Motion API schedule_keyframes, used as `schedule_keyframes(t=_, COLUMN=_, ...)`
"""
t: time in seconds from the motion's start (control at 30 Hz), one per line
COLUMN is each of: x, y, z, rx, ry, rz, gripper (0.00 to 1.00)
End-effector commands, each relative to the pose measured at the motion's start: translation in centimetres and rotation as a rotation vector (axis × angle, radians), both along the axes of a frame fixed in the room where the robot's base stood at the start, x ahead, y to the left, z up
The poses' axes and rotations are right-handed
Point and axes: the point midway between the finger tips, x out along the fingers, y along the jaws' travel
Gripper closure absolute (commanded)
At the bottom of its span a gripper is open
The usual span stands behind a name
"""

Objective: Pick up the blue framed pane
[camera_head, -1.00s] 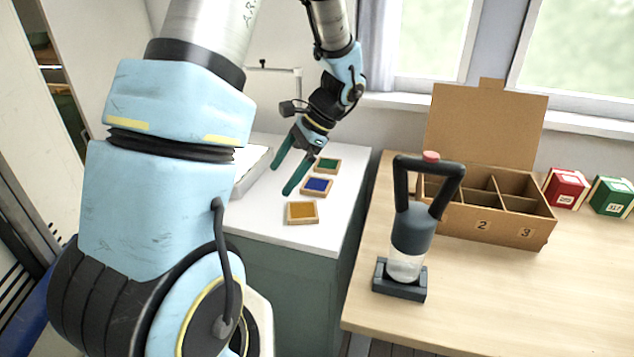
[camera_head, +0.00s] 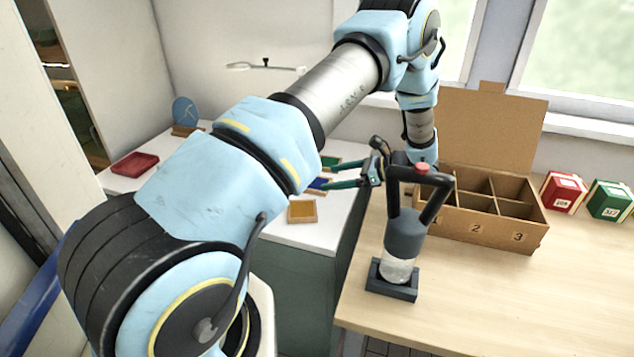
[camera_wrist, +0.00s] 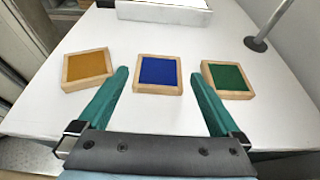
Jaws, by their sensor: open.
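The blue framed pane (camera_wrist: 159,72) lies flat on the white table top, a blue square in a light wooden frame. It sits centred ahead of my gripper (camera_wrist: 160,88) in the wrist view. The two green fingers are open and spread wide on either side of its line, with nothing between them. In the head view the blue pane (camera_head: 320,184) is partly hidden by my gripper (camera_head: 325,174), which points left toward it. An amber pane (camera_wrist: 88,67) lies to its left and a green pane (camera_wrist: 227,77) to its right in the wrist view.
A dark-handled device (camera_head: 404,235) stands close to my gripper on the wooden table. Behind it is an open cardboard box (camera_head: 494,229) with compartments. Red (camera_head: 563,193) and green (camera_head: 609,201) boxes stand at right. A red tray (camera_head: 134,164) lies at the left.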

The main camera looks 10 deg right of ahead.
Motion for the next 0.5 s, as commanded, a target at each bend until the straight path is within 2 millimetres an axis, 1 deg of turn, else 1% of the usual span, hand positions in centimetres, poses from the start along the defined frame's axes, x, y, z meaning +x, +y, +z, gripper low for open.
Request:
schedule_keyframes(t=0.03, x=0.2, y=0.7, z=0.0, rx=0.004, ry=0.001, rz=0.004, gripper=0.00)
schedule_keyframes(t=0.17, x=0.5, y=1.2, z=-0.3, rx=0.002, ry=0.000, rz=0.003, gripper=0.00)
schedule_keyframes(t=0.23, x=0.8, y=1.8, z=-0.5, rx=0.004, ry=0.001, rz=0.006, gripper=0.00)
schedule_keyframes(t=0.5, x=2.4, y=5.4, z=-2.0, rx=0.003, ry=0.002, rz=0.005, gripper=0.00)
